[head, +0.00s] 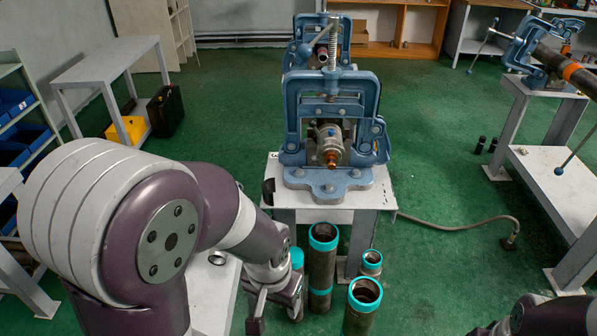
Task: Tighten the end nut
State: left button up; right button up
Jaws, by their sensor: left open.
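The end nut (331,158) is a small copper-coloured piece at the near end of a grey metal fitting (328,135). The fitting is held in a blue pipe vise (330,184) on a small white-topped stand, facing me. My left gripper (276,308) hangs below and to the left of the nut, in front of the stand. It points down, is open, and is well apart from the nut. Only part of my right arm shows at the bottom right corner; its gripper is not visible.
Several upright pipes with teal bands (322,262) stand on the floor before the stand, close to my left gripper. A second blue vise (540,50) with a pipe stands on a bench at the right. A hose (460,228) lies on the open green floor.

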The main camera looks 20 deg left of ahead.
aim_at(312, 122)
jog(key=k+j, duration=0.15)
jog(key=j, duration=0.2)
jog(key=k+j+u, duration=0.1)
jog(key=j, duration=0.25)
jog(key=k+j, duration=0.1)
jog(key=j, duration=0.25)
jog(key=l, duration=0.3)
jog(key=i+l, duration=1.15)
jog(key=i, duration=0.3)
jog(key=j+u, duration=0.05)
jog(key=j, duration=0.05)
